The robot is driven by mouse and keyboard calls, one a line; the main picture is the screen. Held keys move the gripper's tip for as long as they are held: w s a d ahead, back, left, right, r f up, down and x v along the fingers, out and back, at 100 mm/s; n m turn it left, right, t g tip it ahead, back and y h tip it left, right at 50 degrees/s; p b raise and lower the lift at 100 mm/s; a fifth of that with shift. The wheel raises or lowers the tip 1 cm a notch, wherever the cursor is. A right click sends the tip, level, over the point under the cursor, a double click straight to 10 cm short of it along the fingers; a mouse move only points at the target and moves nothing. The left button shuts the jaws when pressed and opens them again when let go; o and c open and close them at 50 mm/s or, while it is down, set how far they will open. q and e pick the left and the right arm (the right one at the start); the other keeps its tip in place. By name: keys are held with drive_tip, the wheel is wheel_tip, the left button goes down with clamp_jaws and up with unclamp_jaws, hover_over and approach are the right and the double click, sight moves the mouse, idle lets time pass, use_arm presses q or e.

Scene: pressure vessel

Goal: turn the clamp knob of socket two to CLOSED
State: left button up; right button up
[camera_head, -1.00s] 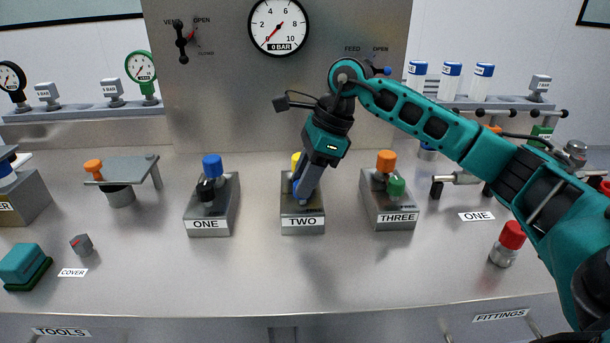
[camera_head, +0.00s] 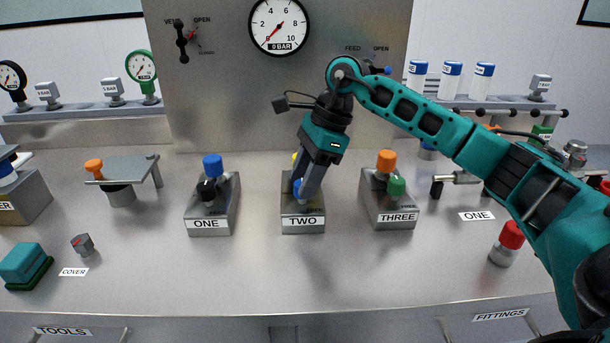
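The block of socket two (camera_head: 302,224), with a "TWO" label, stands in the middle of the bench. A blue knob (camera_head: 299,188) sits on its front part, mostly hidden behind my gripper. A sliver of a yellow part (camera_head: 295,158) shows behind it. My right gripper (camera_head: 303,196) points down at the blue knob from above. Its fingers overlap the knob in the picture, and I cannot tell whether they are shut on it. The knob's marking is hidden. My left gripper is not in view.
Socket one (camera_head: 212,210) with blue and black parts stands to the left. Socket three (camera_head: 390,207) with orange and green parts stands to the right. A red-capped fitting (camera_head: 507,244) stands farther right. The bench front is clear.

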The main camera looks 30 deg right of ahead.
drive_tip(key=shift+o, duration=1.2)
drive_tip(key=shift+r, duration=0.1)
drive_tip(key=v, duration=1.2)
drive_tip(key=shift+d+r+p, duration=0.25)
drive_tip(key=shift+r+p, duration=0.1)
drive_tip(key=shift+s+a, duration=0.1)
